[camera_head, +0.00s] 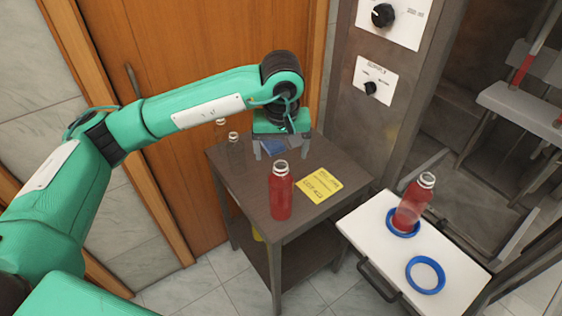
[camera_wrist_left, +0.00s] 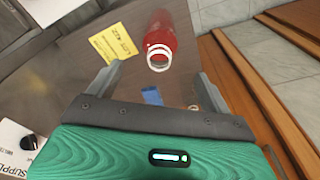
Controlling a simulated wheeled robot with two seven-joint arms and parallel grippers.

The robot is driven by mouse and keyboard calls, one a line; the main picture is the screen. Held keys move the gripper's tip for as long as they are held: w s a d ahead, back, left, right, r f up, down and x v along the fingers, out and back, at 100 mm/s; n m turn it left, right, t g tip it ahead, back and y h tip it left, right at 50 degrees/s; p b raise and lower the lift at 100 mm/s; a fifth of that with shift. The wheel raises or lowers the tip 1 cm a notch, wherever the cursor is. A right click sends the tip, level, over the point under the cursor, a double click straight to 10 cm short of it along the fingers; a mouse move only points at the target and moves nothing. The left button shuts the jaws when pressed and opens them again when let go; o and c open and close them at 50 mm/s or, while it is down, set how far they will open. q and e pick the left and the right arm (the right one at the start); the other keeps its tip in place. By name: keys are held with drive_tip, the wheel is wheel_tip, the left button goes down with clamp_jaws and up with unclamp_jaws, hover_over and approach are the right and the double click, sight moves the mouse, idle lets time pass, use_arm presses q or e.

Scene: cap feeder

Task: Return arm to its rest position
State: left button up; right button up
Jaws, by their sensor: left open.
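My left arm reaches in from the left in the head view. Its gripper (camera_head: 284,149) hangs over the far part of a small dark side table (camera_head: 248,205). In the left wrist view the gripper (camera_wrist_left: 165,82) is open, with nothing between its fingers. A red bottle (camera_head: 281,192) with an open white neck stands upright on the table, in front of the gripper and apart from it. The same bottle shows beyond the fingertips in the left wrist view (camera_wrist_left: 172,30). My right gripper is in neither view.
A second red bottle (camera_head: 412,203) stands in a blue ring on a white tray (camera_head: 375,228); another blue ring (camera_head: 425,275) is empty. A yellow sign (camera_head: 320,186), clear bottles (camera_head: 235,150) and a blue item (camera_head: 272,146) are on the table. A wooden door (camera_head: 170,60) is behind.

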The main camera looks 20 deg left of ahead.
use_arm(q)
drive_tip(key=shift+r, duration=0.25)
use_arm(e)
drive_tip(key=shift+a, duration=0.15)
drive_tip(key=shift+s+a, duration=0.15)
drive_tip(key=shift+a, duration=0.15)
